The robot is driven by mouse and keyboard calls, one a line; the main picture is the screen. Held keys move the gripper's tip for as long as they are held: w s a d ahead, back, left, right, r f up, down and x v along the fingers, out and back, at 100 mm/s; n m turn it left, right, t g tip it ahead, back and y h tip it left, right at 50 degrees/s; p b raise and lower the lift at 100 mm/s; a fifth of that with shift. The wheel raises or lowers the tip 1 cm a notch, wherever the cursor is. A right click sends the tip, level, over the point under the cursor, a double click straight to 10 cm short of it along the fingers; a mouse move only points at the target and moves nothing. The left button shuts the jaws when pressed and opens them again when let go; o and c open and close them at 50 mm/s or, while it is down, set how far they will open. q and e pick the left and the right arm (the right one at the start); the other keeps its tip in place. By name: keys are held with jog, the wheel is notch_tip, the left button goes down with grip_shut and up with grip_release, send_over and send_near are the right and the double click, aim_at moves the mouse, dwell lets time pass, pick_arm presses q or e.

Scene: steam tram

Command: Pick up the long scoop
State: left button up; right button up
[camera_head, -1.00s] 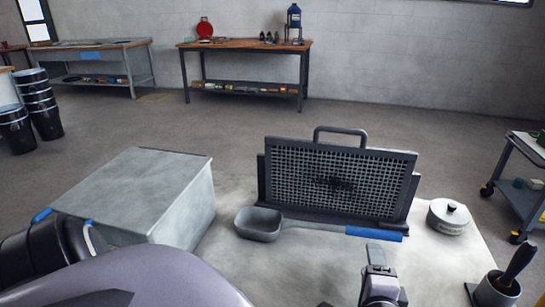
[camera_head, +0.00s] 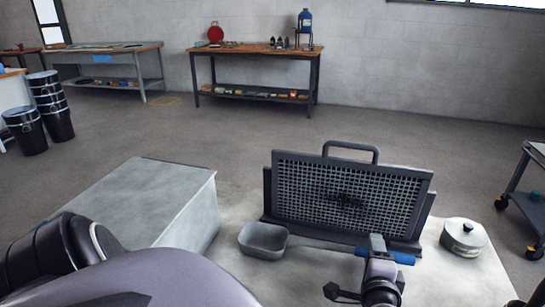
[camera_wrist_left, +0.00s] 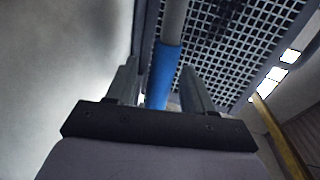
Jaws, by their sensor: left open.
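The long scoop (camera_head: 263,243) lies on the light tabletop in front of a dark mesh screen. Its grey square bowl is at the left, and its handle runs right to a blue grip. My left gripper (camera_head: 355,268) is open at the grip end and hides part of the handle in the head view. In the left wrist view, the blue grip (camera_wrist_left: 162,75) runs between the two open fingers (camera_wrist_left: 160,85). I cannot tell whether either finger touches it. My right gripper is not in view.
The mesh screen (camera_head: 345,198) with a top handle stands close behind the scoop. A grey metal box (camera_head: 150,200) is at the left, and a lidded round tin (camera_head: 463,237) is at the right. A workbench (camera_head: 255,50) stands far back across open floor.

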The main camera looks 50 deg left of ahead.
pick_arm(q)
grip_shut()
